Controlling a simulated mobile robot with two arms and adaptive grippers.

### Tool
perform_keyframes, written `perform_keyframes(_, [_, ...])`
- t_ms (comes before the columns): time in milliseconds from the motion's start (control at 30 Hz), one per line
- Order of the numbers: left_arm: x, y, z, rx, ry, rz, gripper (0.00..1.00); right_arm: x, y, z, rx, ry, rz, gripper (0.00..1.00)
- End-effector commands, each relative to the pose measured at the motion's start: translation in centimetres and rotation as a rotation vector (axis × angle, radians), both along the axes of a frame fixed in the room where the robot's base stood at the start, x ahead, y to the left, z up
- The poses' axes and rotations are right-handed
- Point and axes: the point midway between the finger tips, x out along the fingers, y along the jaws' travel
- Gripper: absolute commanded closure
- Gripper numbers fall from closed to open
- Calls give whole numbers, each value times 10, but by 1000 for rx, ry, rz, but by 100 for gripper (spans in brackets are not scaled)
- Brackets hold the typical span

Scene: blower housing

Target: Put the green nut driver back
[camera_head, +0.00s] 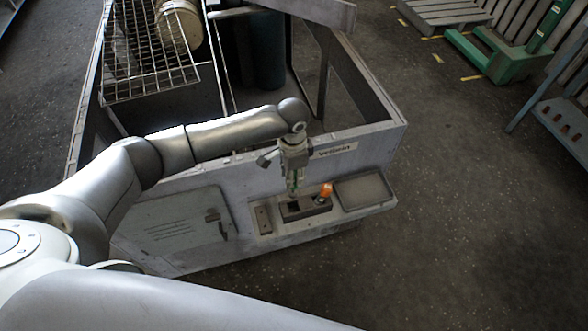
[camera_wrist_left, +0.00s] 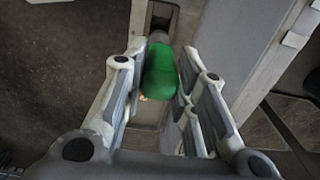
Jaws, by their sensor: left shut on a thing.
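The green nut driver (camera_wrist_left: 160,74) is between the fingers of my left gripper (camera_wrist_left: 156,92), with its rounded green handle facing the wrist camera. In the head view my left gripper (camera_head: 293,180) points down over a small dark holder block (camera_head: 304,208) on the ledge at the front of the housing. Only a sliver of green shows between the fingers there. In the wrist view a dark square opening (camera_wrist_left: 162,18) lies beyond the handle. I cannot tell whether the driver's tip is in the holder. My right gripper is not in view.
An orange-handled tool (camera_head: 326,190) stands upright in the holder, just right of the gripper. A shallow empty tray (camera_head: 363,191) is further right on the ledge. The housing wall (camera_head: 190,183) stands close behind. Floor is open to the right.

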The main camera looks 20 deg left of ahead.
Motion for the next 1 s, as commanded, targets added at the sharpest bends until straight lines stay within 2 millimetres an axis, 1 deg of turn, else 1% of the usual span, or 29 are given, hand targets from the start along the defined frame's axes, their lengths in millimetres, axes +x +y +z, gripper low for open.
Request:
perform_keyframes(33, [0, 0, -9, 0, -1, 0, 100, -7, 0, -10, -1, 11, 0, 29])
perform_keyframes(100, [0, 0, -16, 0, -1, 0, 100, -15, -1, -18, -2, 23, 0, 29])
perform_keyframes(200, [0, 0, -27, 0, -2, 0, 100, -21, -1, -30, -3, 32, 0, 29])
perform_keyframes(333, [1, 0, -42, 1, -2, 0, 100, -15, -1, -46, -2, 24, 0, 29])
perform_keyframes(467, [0, 1, -56, 1, -2, 0, 100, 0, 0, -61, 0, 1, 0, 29])
perform_keyframes(533, [0, 0, -60, 1, 1, 1, 100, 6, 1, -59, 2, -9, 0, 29])
perform_keyframes(633, [0, 0, -67, 0, 0, 1, 100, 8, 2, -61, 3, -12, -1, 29])
perform_keyframes(800, [1, 0, -72, -2, -1, 0, 100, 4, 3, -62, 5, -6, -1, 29])
perform_keyframes(1000, [1, 0, -72, 0, -1, 0, 100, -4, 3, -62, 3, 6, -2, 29])
